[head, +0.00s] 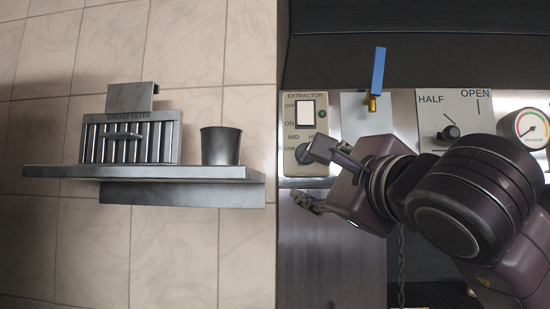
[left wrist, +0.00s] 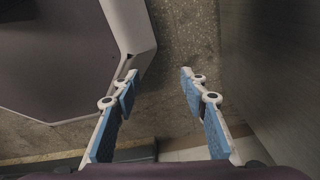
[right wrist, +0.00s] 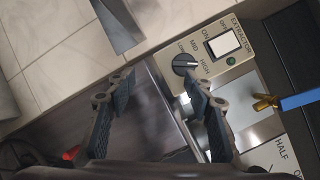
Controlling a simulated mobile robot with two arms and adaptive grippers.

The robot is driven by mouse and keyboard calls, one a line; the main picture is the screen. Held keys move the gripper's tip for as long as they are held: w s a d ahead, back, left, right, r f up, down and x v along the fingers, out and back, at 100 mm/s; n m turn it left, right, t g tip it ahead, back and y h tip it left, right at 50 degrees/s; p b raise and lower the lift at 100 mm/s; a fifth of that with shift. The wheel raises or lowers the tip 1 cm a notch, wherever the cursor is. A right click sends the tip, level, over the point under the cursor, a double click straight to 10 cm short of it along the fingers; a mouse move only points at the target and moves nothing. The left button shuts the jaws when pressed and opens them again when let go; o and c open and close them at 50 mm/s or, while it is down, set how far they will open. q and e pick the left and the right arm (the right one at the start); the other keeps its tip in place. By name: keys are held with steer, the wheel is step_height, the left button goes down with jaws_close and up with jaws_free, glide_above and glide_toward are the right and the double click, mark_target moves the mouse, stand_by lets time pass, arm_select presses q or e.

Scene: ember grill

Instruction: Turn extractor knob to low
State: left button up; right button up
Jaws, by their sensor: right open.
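The extractor knob (right wrist: 185,63) is dark and round, on a cream extractor panel (right wrist: 222,68) marked LOW, MID and HIGH. A pale line crosses the knob, but I cannot tell surely which mark it points to. In the head view the knob (head: 303,153) sits low on the panel (head: 305,101), partly hidden by a fingertip. My right gripper (head: 310,174) is open and empty; in the right wrist view (right wrist: 160,78) the knob is just beyond the right-hand fingertip, not between the fingers. Contact cannot be told. My left gripper (left wrist: 160,73) is open and empty, away from the panel.
A white rocker switch (head: 305,111) and a green lamp are above the knob. A blue-handled lever (head: 378,72), a HALF/OPEN knob (head: 448,132) and a gauge (head: 530,128) stand to the right. A shelf (head: 190,172) holds a grease filter (head: 128,137) and a dark cup (head: 221,146).

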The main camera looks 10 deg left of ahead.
mark_target(301, 154)
arm_select(q)
step_height(301, 154, up, 4)
steer(key=p, duration=0.3)
steer(key=shift+w+p, duration=0.1)
steer(key=shift+p, duration=0.3)
arm_select(e)
steer(key=w+a+r+t, duration=0.1)
steer(key=w+r, duration=0.3)
steer(key=w, duration=0.1)
steer(key=shift+w+r+h, duration=0.2)
steer(key=shift+w+h, duration=0.05)
steer(key=shift+h, duration=0.05)
steer(key=c, duration=1.2)
